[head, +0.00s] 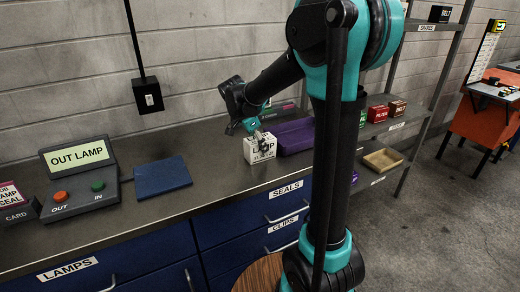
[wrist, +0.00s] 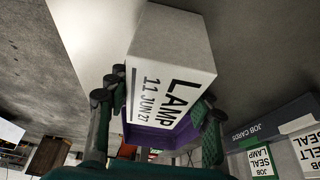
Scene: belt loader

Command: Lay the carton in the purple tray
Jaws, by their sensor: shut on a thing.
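The white carton (head: 258,151), printed LAMP, is at the tips of my gripper (head: 258,132), just left of the purple tray. In the wrist view the carton (wrist: 172,45) fills the middle, reading LAMP 11 JUN 27, with the fingers of my gripper (wrist: 157,112) shut on both its sides. The purple tray (head: 293,137) sits on the counter, its right end hidden by my arm. Part of the tray (wrist: 150,137) shows behind the carton in the wrist view. I cannot tell whether the carton touches the counter.
A blue pad (head: 162,177) lies on the counter left of the carton. Further left is a control box (head: 80,190) with OUT and IN buttons under an OUT LAMP sign (head: 77,155). Bare counter lies between pad and carton. Shelves (head: 395,125) with small boxes stand at right.

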